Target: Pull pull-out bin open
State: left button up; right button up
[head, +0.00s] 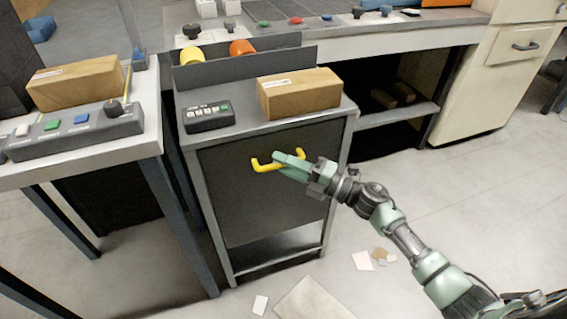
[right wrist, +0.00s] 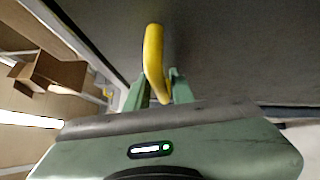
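The pull-out bin (head: 255,200) is a dark grey front panel set in a grey metal cabinet frame, and it looks flush with the frame. A yellow bar handle (head: 262,167) sits near the top of the panel. My right gripper (head: 281,164) is at the handle, with its green fingers over the bar's middle and right part. In the right wrist view the yellow handle (right wrist: 153,60) runs between the two fingers (right wrist: 157,92), which sit close on both sides of it. My left gripper is out of view.
On the cabinet top lie a cardboard box (head: 298,93) and a button box (head: 208,116). A table with a control panel (head: 75,131) stands close at the left. Paper scraps (head: 362,261) lie on the floor, which is otherwise open in front of the cabinet.

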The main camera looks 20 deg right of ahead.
jog(key=shift+c, duration=0.2)
grip_shut()
dwell(1.1)
